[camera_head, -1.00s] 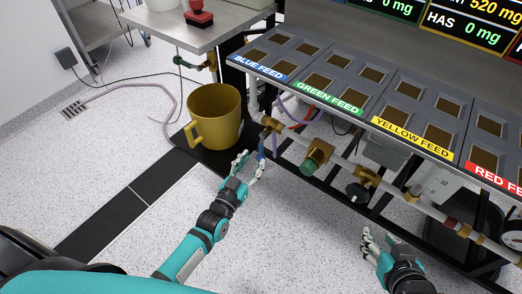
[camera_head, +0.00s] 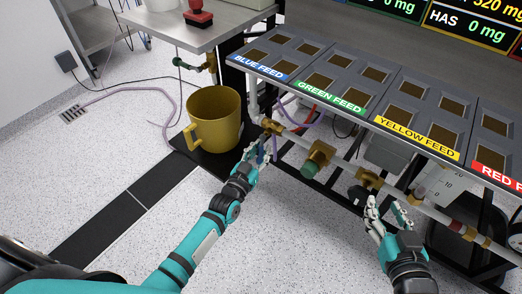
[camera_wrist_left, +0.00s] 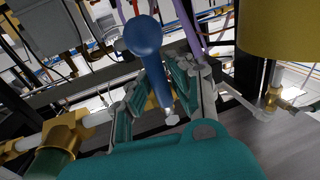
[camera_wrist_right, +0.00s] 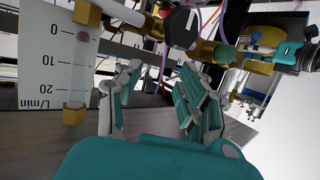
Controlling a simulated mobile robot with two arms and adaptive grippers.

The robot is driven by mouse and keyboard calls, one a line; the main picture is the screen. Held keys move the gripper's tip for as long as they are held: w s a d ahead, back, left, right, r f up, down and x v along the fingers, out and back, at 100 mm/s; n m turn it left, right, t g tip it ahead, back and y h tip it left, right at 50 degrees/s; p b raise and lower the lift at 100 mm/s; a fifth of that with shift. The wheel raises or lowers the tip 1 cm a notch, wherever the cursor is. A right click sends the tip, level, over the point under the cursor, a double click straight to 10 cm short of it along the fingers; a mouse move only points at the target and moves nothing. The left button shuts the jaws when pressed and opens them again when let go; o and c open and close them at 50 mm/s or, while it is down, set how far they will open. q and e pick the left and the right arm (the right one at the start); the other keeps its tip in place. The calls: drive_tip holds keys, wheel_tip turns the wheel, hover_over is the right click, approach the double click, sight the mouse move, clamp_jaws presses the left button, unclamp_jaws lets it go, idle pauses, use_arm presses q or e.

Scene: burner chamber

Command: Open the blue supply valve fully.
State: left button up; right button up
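The blue supply valve's handle (camera_head: 261,154) hangs at the left end of the pipe run, below the blue feed panel. In the left wrist view the blue handle (camera_wrist_left: 144,40) shows large, its rounded end toward the camera. My left gripper (camera_head: 257,153) is at the handle. In the left wrist view its fingers are spread, with the handle between them; I cannot tell whether they touch it. The valve body is mostly hidden by the hand in the head view. My right gripper (camera_head: 383,212) is open and empty, in front of the pipe farther right.
A green-knobbed brass valve (camera_head: 316,158) sits right of the blue one on the same pipe. A large yellow mug (camera_head: 217,122) stands on a black floor strip to the left. A flow gauge (camera_wrist_right: 62,60) is near my right gripper. Open floor lies in front.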

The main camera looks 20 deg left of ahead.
use_arm(q)
clamp_jaws()
drive_tip(key=shift+f, duration=0.15)
idle(0.4)
